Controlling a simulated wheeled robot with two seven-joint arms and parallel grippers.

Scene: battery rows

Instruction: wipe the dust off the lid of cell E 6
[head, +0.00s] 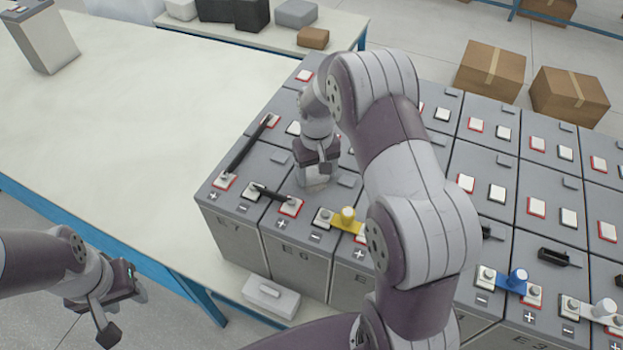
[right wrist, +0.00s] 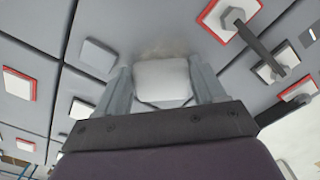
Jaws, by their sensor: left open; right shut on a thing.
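Cell E 6 (head: 292,258) is a grey battery in the near row, between E 7 and a cell to its right. Its grey lid (head: 275,178) carries terminals and a black bar near the front. My right gripper (head: 317,174) points down over the lid, shut on a pale wiping pad (right wrist: 163,80) that seems to touch or nearly touch the surface. A faint brownish dust patch (right wrist: 165,47) shows beside the pad in the right wrist view. My right arm hides part of the cells behind. My left gripper (head: 122,304) is open and empty, beyond the table's near edge.
A pale handled block (head: 271,295) lies in front of the row. The table's left part (head: 130,110) is largely clear.

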